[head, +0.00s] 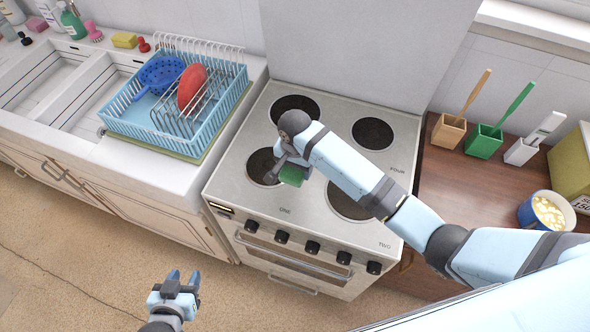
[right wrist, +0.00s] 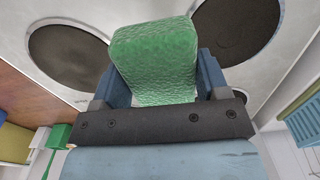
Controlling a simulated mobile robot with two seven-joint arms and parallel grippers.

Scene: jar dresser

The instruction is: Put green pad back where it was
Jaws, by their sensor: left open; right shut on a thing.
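The green pad (head: 292,175) is held in my right gripper (head: 294,170) above the front left part of the stove top. In the right wrist view the green pad (right wrist: 155,58) fills the space between the two fingers of my right gripper (right wrist: 158,85). It looks like a rough, rounded block. The gripper hides part of it in the head view. My left gripper (head: 178,284) is open and empty, low over the floor in front of the sink cabinets.
A blue dish rack (head: 186,148) with a red plate (head: 192,88) and a blue colander (head: 160,76) stands left of the stove (head: 235,180). A yellow sponge (head: 124,40) lies behind the sink. Brush holders, including a green holder (head: 484,141), and a blue bowl (head: 546,211) stand on the right counter.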

